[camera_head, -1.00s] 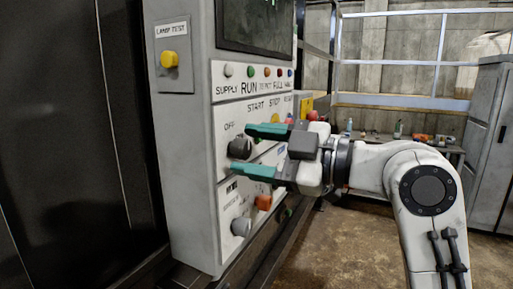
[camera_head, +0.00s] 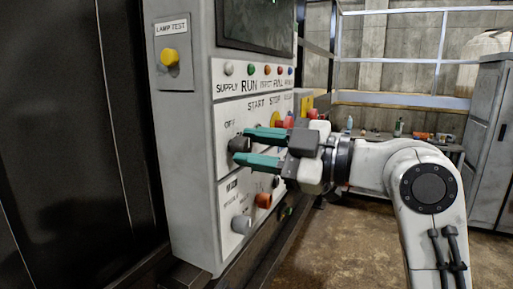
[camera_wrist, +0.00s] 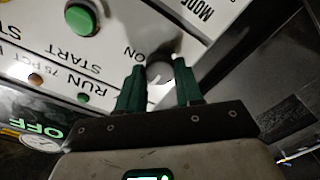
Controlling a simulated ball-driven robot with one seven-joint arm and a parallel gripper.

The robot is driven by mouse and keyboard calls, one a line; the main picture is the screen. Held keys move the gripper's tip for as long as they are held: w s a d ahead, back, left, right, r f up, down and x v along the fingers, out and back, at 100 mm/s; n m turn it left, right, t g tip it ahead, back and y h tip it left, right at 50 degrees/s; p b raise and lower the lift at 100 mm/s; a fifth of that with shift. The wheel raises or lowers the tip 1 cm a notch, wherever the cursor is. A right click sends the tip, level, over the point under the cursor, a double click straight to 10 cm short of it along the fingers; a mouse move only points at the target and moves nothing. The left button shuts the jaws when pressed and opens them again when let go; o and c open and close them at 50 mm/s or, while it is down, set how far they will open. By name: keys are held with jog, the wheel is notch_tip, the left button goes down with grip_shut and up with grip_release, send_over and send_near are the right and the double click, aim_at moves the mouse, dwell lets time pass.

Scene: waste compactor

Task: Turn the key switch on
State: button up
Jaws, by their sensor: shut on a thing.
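The key switch (camera_head: 237,144) is a dark round knob on the grey control panel, just below the "OFF" mark in the head view. In the wrist view the key switch (camera_wrist: 160,72) sits between the two green fingers, with an "ON" mark beside it. My gripper (camera_head: 243,146) reaches it from the right, and its fingers are closed around the knob, one above and one below. My gripper also shows in the wrist view (camera_wrist: 158,68). The fingers partly hide the knob, and its exact turn angle cannot be told.
A grey selector knob (camera_head: 241,224) and an orange-red button (camera_head: 263,200) are below the gripper. A green start button (camera_wrist: 81,19) is near the switch. A yellow lamp test button (camera_head: 169,57) is at upper left. A display (camera_wrist: 38,130) reads "OFF" in green.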

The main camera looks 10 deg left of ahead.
jog(key=m+p, duration=0.2)
jog(key=m, duration=0.4)
jog(key=shift+r, duration=0.1)
jog(key=m+p, duration=0.2)
jog(key=m, duration=0.1)
jog(key=shift+m, duration=0.3)
jog(key=shift+w+m+p, duration=0.1)
jog(key=shift+m+p, duration=0.5)
jog(key=shift+m, duration=0.5)
jog(key=o, duration=1)
jog(key=shift+o, duration=0.2)
jog(key=b+v, duration=0.2)
jog(key=v, duration=0.9)
jog(key=shift+f+b, duration=0.25)
jog(key=shift+b, duration=0.15)
